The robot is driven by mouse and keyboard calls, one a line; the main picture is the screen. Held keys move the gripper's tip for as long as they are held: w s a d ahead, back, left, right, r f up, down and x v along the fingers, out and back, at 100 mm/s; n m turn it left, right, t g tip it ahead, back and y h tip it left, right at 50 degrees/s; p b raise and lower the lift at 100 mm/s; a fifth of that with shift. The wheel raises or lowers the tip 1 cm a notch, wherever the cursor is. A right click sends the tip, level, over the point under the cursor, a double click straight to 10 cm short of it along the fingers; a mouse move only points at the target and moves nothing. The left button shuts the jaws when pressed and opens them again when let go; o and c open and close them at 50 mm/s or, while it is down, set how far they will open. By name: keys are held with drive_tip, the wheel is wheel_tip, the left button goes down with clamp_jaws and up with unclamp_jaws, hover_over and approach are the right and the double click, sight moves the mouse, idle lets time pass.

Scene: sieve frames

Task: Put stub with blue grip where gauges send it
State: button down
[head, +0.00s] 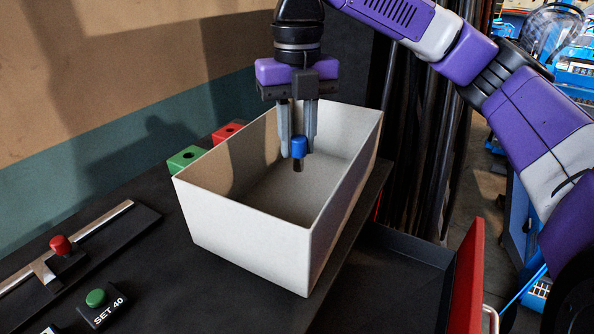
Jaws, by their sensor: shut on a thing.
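My gripper (298,156) points straight down and is shut on the stub with the blue grip (299,146). The stub's short dark end hangs below the blue part. The gripper and stub appear over the opening of a white open-topped box (250,237); I cannot tell how far down they reach. Behind the box stand a green block (187,160) with a hole in its top and a red block (228,132), also with a hole. The box partly hides both blocks. No gauge with a readable size shows.
At the front left is a slide rail (108,218) with a red knob (61,245). A green button (96,298) sits on a block marked "SET 40". An open dark drawer (398,290) with a red front (468,275) lies right of the box. A wall rises behind the bench.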

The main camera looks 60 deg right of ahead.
sight(297, 170)
drive_tip(key=shift+f, duration=3)
drive_tip(key=shift+f, duration=0.1)
drive_tip(key=c, duration=1.2)
unclamp_jaws()
wheel_tip(297, 170, up, 12)
drive_tip(key=shift+r, duration=0.15)
